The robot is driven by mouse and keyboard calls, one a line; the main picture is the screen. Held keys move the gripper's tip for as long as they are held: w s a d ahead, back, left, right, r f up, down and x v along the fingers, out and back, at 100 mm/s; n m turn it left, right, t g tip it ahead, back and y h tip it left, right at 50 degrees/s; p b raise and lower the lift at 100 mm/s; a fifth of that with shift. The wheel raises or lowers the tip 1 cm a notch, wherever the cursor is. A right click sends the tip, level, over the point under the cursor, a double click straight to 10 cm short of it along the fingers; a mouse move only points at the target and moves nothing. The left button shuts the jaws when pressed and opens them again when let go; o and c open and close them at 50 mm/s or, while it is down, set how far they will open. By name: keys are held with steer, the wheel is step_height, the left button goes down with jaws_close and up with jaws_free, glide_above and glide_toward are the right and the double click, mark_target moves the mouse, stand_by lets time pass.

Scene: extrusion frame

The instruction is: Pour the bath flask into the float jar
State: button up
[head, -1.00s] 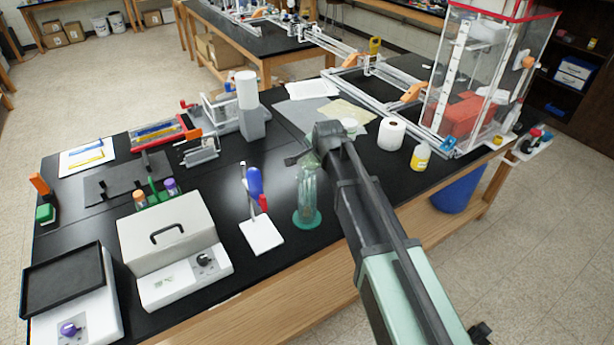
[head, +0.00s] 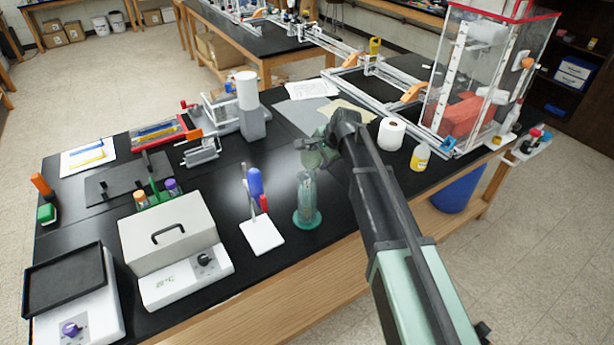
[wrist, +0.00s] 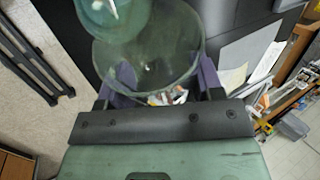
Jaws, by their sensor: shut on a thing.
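The float jar, a tall narrow clear vessel on a round teal base (head: 307,219), stands on the black bench, near its front edge. My gripper (head: 318,153) is just above and behind the jar's top in the head view. It is shut on a clear, green-tinted glass vessel, the bath flask, whose wide round body (wrist: 150,68) fills the space between the jaws in the wrist view. A green rounded shape, apparently the jar, shows at the top left there. In the head view the flask is small and partly hidden by the gripper. I cannot tell its exact tilt or any liquid flow.
A white stand with a blue-handled tool (head: 262,236) is left of the jar. A white paper roll (head: 391,134) and a yellow bottle (head: 420,157) are to the right. A white box with a handle (head: 172,250) is at the front left.

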steer(key=shift+w+d+r+m+g+y+p, duration=0.2)
steer(key=shift+w+m+g+y+p, duration=0.1)
steer(key=shift+w+g+y+p, duration=0.4)
steer(key=f+b, duration=0.1)
steer(key=f+g+y+b, duration=0.1)
steer(key=b, duration=0.1)
steer(key=shift+s+f, duration=0.2)
steer(key=shift+s, duration=0.1)
steer(key=shift+w+d+r+m+g+y+b, duration=0.15)
steer(key=shift+w+r+m+g+y+b, duration=0.2)
steer(key=shift+g+y, duration=0.4)
step_height(320, 180, down, 7)
steer(key=w+d+m+g+y+b, duration=0.2)
steer(key=g+y+b, duration=0.2)
steer(key=b, duration=0.9)
steer(key=shift+w+d+y+b, duration=0.25)
steer(key=shift+y+b, duration=0.1)
steer(key=shift+b, duration=0.05)
steer(key=shift+r, duration=0.1)
step_height(320, 180, up, 5)
steer(key=p, duration=0.5)
